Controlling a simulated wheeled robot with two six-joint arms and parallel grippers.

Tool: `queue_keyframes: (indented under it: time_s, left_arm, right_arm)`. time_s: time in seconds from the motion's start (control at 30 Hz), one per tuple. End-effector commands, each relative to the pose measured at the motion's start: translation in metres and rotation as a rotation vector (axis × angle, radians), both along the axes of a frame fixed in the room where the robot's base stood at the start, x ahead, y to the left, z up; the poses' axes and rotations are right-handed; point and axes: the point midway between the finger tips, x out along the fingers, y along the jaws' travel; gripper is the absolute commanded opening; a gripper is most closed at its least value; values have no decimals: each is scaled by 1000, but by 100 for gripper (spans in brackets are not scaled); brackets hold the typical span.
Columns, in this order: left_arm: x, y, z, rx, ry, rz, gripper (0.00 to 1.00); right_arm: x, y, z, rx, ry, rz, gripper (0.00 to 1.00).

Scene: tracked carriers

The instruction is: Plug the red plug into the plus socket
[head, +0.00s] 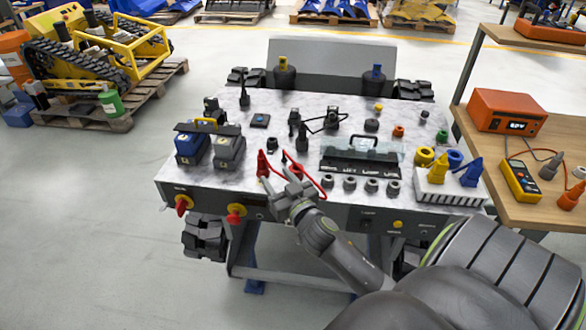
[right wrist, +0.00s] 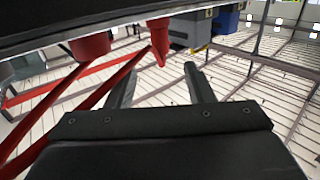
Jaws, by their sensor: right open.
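The red plug (head: 262,164) stands on the near part of the marbled deck, right of the two batteries. A red cable (head: 318,178) loops from it to the right. My right gripper (head: 279,179) is open and empty, close to the plug on its near right side. In the right wrist view, the red plug (right wrist: 160,40) shows just beyond the gap between my open fingertips (right wrist: 162,72), apart from both. I cannot make out which fitting is the plus socket. My left gripper is not in view.
A black-handled case (head: 362,150) and several grey knobs lie to the right. A wooden bench (head: 530,180) stands at right.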

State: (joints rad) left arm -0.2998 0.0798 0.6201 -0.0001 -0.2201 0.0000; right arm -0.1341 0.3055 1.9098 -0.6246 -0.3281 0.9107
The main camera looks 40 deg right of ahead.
Motion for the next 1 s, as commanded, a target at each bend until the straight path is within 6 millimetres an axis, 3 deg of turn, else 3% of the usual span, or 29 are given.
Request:
queue_keyframes:
  time_s: [0.2,0.4,0.83,1.0]
  left_arm:
    - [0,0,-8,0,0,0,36]
    - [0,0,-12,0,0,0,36]
    - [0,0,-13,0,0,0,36]
    - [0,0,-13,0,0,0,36]
  right_arm:
    - [-45,9,-1,0,0,0,48]
    - [-68,14,0,-2,-2,0,48]
    - [-75,15,2,-3,-3,1,48]
    - [-78,13,-1,1,15,-15,27]
